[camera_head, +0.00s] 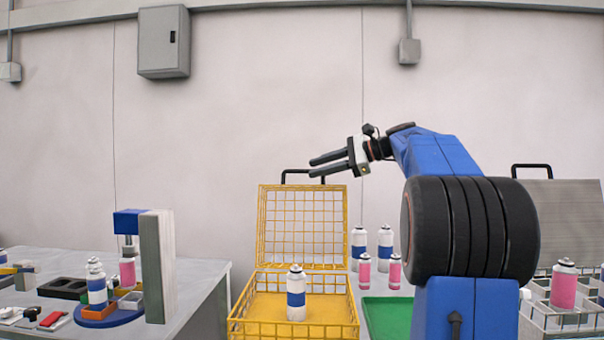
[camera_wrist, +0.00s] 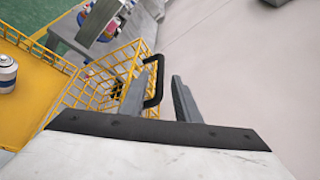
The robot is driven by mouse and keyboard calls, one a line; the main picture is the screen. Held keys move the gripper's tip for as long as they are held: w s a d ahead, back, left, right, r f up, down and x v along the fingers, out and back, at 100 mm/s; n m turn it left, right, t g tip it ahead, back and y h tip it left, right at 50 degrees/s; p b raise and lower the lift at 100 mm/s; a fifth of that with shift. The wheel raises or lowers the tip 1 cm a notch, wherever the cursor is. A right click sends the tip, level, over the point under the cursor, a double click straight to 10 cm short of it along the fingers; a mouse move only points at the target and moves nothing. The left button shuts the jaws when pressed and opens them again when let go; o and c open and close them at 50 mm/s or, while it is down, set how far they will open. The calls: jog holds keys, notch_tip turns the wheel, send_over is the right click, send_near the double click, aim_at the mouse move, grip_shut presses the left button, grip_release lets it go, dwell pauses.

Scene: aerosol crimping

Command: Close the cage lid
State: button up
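The yellow wire cage (camera_head: 292,328) stands open, with a white and blue aerosol can (camera_head: 296,292) upright inside. Its yellow mesh lid (camera_head: 303,226) stands up at the back, with a black handle (camera_head: 291,172) on its top edge. My gripper (camera_head: 312,167) is open, its fingers pointing left at handle height, near the handle's right end. In the wrist view the handle (camera_wrist: 155,86) appears between the two fingers of my gripper (camera_wrist: 164,82), close to the left one. Contact cannot be told. The mesh (camera_wrist: 113,75) lies beyond the fingers.
A green tray (camera_head: 388,318) lies right of the cage, with several cans (camera_head: 358,244) behind it. A grey cage (camera_head: 562,318) with an upright lid (camera_head: 567,220) stands at far right. The crimping table (camera_head: 195,285) is at left. The wall behind is bare near my gripper.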

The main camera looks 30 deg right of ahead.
aim_at(302, 172)
jog(key=shift+x, duration=2.9)
grip_shut()
